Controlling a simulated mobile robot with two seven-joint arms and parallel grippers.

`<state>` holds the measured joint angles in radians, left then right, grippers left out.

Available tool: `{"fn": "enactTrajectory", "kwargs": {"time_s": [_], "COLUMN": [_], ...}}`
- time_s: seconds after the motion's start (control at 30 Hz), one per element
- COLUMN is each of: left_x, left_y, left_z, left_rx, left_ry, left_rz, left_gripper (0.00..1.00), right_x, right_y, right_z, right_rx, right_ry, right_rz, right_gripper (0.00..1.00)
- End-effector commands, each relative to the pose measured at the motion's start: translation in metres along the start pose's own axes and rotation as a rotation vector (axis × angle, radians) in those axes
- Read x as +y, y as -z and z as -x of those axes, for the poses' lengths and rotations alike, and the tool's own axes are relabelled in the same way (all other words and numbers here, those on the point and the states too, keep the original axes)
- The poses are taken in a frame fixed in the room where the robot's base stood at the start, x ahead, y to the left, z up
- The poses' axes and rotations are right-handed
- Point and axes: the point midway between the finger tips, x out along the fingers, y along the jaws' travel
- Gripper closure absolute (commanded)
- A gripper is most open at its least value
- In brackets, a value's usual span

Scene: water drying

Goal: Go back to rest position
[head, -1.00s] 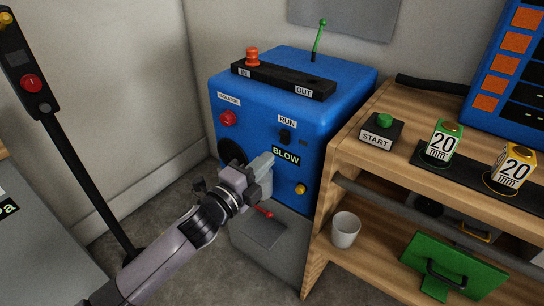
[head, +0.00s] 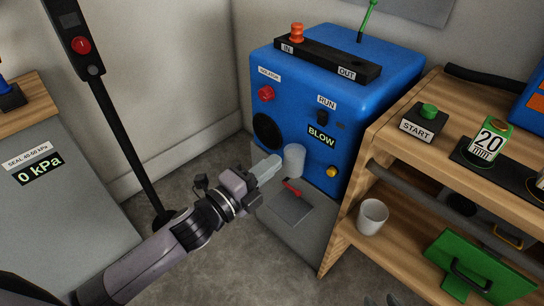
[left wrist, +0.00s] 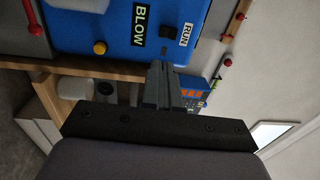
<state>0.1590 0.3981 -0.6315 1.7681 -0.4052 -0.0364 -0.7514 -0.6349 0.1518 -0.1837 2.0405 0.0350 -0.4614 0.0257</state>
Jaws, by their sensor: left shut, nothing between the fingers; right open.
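My left gripper (head: 268,168) is shut and empty in front of the blue machine (head: 300,85). Its fingertips are close to a pale cylinder (head: 294,160) at the machine's front; I cannot tell whether they touch it. In the left wrist view the two fingers (left wrist: 170,85) are together, with the machine's BLOW label (left wrist: 139,24) beyond them. Two small dark tips at the bottom edge of the head view appear to be my right gripper (head: 380,300), spread apart; the rest of it is out of frame.
A wooden shelf (head: 398,135) stands at the right, with a START button box (head: 423,122), a white cup (head: 372,216) and a green case (head: 480,268). A black post (head: 125,150) and a grey cabinet (head: 70,215) are at the left. Floor shows between them.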

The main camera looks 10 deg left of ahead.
Motion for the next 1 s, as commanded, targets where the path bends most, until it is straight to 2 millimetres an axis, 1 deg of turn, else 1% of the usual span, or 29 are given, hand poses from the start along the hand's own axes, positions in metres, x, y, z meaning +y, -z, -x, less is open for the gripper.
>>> {"fn": "enactTrajectory", "kwargs": {"time_s": [0.23,0.27,0.37,0.47,0.5,0.57,0.6,0.67,0.7,0.77,0.8,0.97,1.0], "left_x": [0.002,0.004,0.018,0.041,0.051,0.068,0.079,0.095,0.105,0.119,0.127,0.155,0.161], "left_y": [0.000,0.001,0.000,-0.002,-0.002,-0.003,-0.003,-0.002,-0.002,0.001,0.002,0.012,0.015], "left_z": [0.002,0.004,0.016,0.038,0.050,0.069,0.083,0.104,0.118,0.139,0.153,0.207,0.220], "left_rx": [-0.007,-0.013,-0.061,-0.150,-0.195,-0.270,-0.320,-0.399,-0.452,-0.529,-0.579,-0.775,-0.824], "left_ry": [-0.005,-0.010,-0.039,-0.087,-0.107,-0.137,-0.154,-0.177,-0.191,-0.206,-0.214,-0.231,-0.233], "left_rz": [0.023,0.044,0.182,0.416,0.526,0.690,0.797,0.950,1.045,1.178,1.256,1.536,1.598], "left_gripper": [1.00,1.00,1.00,1.00,1.00,1.00,1.00,1.00,1.00,1.00,1.00,1.00,1.00], "right_x": [0.000,0.000,0.000,0.000,0.000,0.000,0.000,0.000,0.000,0.000,0.000,0.000,0.000], "right_y": [0.001,0.001,0.001,0.001,0.001,0.001,0.001,0.001,0.001,0.001,0.001,0.001,0.002], "right_z": [0.000,0.000,0.000,0.000,0.000,0.000,0.000,0.000,0.000,0.000,0.000,0.000,0.000], "right_rx": [0.001,0.001,0.001,0.001,0.001,0.001,0.002,0.002,0.002,0.002,0.002,0.002,0.002], "right_ry": [0.000,0.000,0.000,0.000,0.000,0.000,0.000,0.000,0.000,0.000,0.000,0.000,0.000], "right_rz": [0.001,0.001,0.001,0.001,0.001,0.001,0.001,0.001,0.001,0.001,0.001,0.001,0.001], "right_gripper": [0.57,0.57,0.57,0.57,0.57,0.57,0.57,0.57,0.57,0.57,0.57,0.57,0.57]}}
